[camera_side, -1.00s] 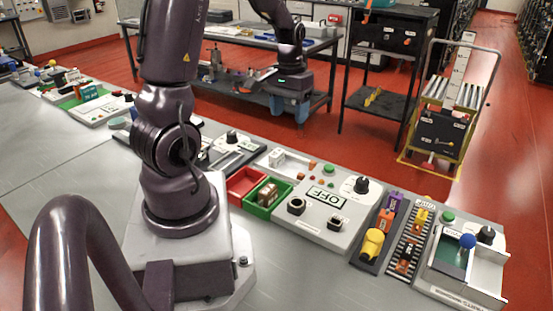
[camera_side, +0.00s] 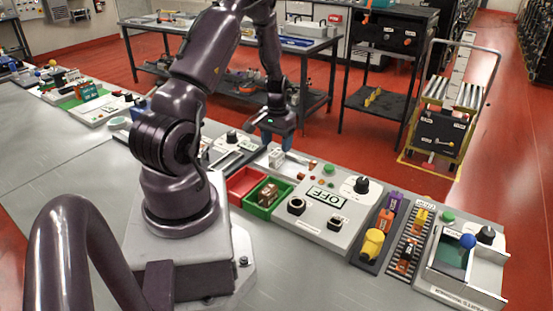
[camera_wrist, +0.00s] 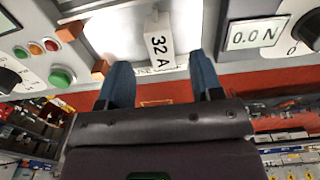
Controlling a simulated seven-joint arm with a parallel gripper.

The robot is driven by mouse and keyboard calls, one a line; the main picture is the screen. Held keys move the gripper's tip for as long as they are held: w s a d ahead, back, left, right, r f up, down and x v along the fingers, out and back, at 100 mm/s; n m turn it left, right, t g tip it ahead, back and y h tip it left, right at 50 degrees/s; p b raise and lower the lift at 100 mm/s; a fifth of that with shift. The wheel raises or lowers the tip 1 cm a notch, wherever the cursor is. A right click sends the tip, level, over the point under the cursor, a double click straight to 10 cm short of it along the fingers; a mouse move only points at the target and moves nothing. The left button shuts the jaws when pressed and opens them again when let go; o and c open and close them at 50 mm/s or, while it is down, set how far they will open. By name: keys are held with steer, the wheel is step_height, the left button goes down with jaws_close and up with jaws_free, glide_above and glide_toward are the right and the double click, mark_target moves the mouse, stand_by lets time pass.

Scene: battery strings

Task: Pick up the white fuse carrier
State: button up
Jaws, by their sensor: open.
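The white fuse carrier (camera_wrist: 158,40), a block marked "32 A", sits in a light recess of a grey panel. In the wrist view it lies ahead of my gripper (camera_wrist: 162,78), roughly between the lines of its two blue fingers. The fingers are apart with nothing between them. In the side view my gripper (camera_side: 277,142) points down just above the white carrier (camera_side: 276,158), at the back left of the panel with the "OFF" display. The gripper partly covers the carrier's surroundings there, and I cannot tell the exact gap.
The "OFF" panel (camera_side: 318,226) carries knobs and buttons. A red bin (camera_side: 240,190) and a green bin (camera_side: 256,211) stand in front of the carrier. An orange block (camera_wrist: 69,31) and a "0.0 N" display (camera_wrist: 254,34) flank it in the wrist view.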

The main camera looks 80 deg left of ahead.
mark_target(277, 152)
step_height(277, 152, down, 5)
steer(key=shift+f, duration=0.1)
steer(key=c, duration=1.1)
